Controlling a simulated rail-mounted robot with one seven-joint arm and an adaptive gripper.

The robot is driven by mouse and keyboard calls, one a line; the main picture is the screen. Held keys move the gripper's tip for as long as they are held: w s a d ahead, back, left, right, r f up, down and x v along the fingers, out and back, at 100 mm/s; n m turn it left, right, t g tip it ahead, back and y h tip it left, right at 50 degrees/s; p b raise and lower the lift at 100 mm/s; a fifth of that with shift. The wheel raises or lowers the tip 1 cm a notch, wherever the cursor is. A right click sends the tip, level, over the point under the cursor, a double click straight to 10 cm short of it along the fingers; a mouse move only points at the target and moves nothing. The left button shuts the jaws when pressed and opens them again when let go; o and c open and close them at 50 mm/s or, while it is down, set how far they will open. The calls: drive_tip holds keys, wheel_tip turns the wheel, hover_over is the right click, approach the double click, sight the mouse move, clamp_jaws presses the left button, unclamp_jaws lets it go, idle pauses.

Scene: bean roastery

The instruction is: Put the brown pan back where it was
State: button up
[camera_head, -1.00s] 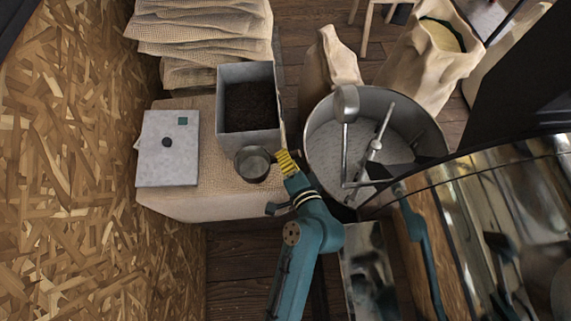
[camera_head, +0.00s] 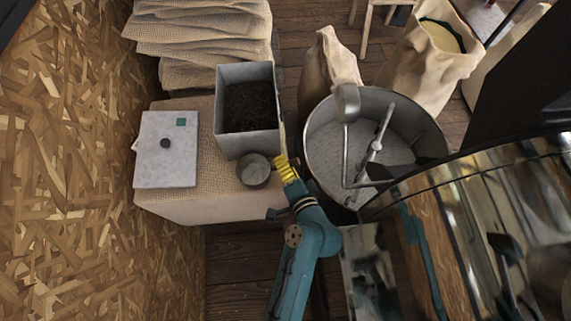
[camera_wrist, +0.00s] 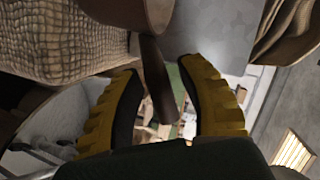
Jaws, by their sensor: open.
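The brown pan (camera_head: 254,171) is a small round pan at the front right edge of the cloth-covered stand, just in front of the grey bin. Whether it rests fully on the cloth I cannot tell. In the wrist view the pan (camera_wrist: 128,10) shows at the top, with its dark handle (camera_wrist: 157,80) running down between my fingers. My gripper (camera_head: 286,170) is beside the pan on its right. In the wrist view my gripper (camera_wrist: 160,70) is open, with a yellow-backed finger on either side of the handle and gaps showing.
A grey bin of dark grounds (camera_head: 248,142) stands behind the pan. A flat grey scale (camera_head: 166,171) lies left of it on the covered stand (camera_head: 215,198). A round metal drum with stirring arms (camera_head: 325,150) is close on the right. Stacked sacks (camera_head: 200,30) are behind.

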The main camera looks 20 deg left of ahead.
drive_tip(key=v, duration=1.2)
drive_tip(key=w+d+r+n+t+h, duration=0.2)
drive_tip(key=w+r, duration=0.1)
drive_tip(key=r, duration=0.5)
drive_tip(key=w+d+r+n+t+h, duration=0.1)
drive_tip(key=w+d+r+n, duration=0.2)
drive_tip(key=r, duration=0.4)
drive_tip(key=s+d+r+n+t+h, duration=0.1)
drive_tip(key=s+r+t+h, duration=0.1)
drive_tip(key=r, duration=1.1)
drive_tip(key=s+d+r+n+t+h, duration=0.1)
drive_tip(key=r+t+h, duration=0.3)
drive_tip(key=r, duration=1)
drive_tip(key=shift+s+d+r+t, duration=0.35)
drive_tip(key=shift+s+d+t, duration=0.05)
drive_tip(key=shift+t, duration=0.3)
wheel_tip(320, 180, up, 25)
drive_tip(key=p, duration=2.5)
